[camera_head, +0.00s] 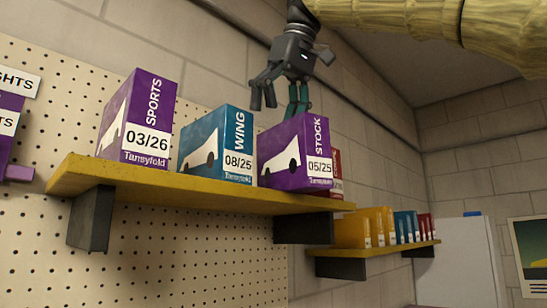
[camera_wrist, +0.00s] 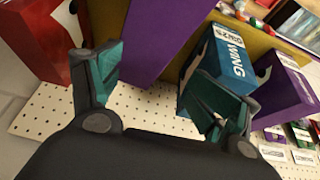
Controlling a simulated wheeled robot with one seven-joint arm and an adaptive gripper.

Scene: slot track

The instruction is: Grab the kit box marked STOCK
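The kit box marked STOCK (camera_head: 285,158) is purple with a white car picture and the label 05/25. It stands upright at the right part of the yellow shelf (camera_head: 200,198), beside the blue WING box (camera_head: 215,146). My gripper (camera_head: 277,106) is open and empty above the STOCK box, pointing down. In the wrist view, a plain purple face of the STOCK box (camera_wrist: 165,35) shows beyond and between the spread fingers. Its label is not visible there. I cannot tell the exact height gap between the fingertips and its top.
A purple SPORTS box (camera_head: 138,118) stands left of WING. A red box (camera_head: 337,168) is close on STOCK's other side and shows in the wrist view (camera_wrist: 38,40). A lower shelf (camera_head: 385,247) holds several boxes. Pegboard (camera_head: 165,255) backs the shelf. Space above the boxes is free.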

